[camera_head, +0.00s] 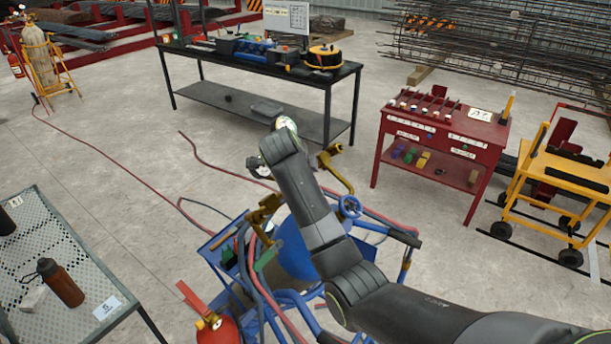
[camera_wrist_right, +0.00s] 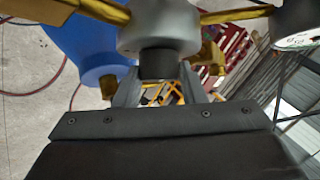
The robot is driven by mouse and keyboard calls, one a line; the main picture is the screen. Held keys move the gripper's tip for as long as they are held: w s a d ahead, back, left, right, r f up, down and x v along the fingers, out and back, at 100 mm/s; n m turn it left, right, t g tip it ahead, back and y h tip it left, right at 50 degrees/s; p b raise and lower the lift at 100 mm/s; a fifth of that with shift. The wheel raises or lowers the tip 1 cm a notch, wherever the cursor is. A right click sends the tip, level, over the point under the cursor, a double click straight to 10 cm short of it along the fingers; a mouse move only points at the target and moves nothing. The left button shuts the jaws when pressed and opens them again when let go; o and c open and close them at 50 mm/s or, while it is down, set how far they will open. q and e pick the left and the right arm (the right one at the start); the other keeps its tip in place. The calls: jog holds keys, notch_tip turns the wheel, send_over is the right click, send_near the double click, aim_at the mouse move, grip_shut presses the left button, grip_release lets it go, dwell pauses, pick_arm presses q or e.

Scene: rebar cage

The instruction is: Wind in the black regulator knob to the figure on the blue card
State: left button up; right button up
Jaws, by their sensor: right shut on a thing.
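The black regulator knob (camera_wrist_right: 157,66) sits under the round grey regulator body (camera_wrist_right: 158,28) in the right wrist view. My right gripper (camera_wrist_right: 158,78) is shut on the knob, with one finger on each side. Part of a white-faced gauge (camera_wrist_right: 297,28) shows at the upper right of that view. In the head view my right arm hides the knob and gripper, while two gauges (camera_head: 285,123) (camera_head: 259,167) show beside the wrist. Their readings are too small to tell. A pale bluish card (camera_head: 107,308) lies on the perforated table; its figure is not clearly legible. My left gripper is out of view.
The blue cylinder (camera_head: 291,250) stands in a blue cart with hoses and brass fittings around my arm. A red extinguisher (camera_head: 216,329) is at its left. The perforated table (camera_head: 50,250) holds a brown bottle (camera_head: 62,283). A red workbench (camera_head: 440,125) stands at right.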

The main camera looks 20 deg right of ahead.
dwell(0.5)
jog(key=o, duration=1)
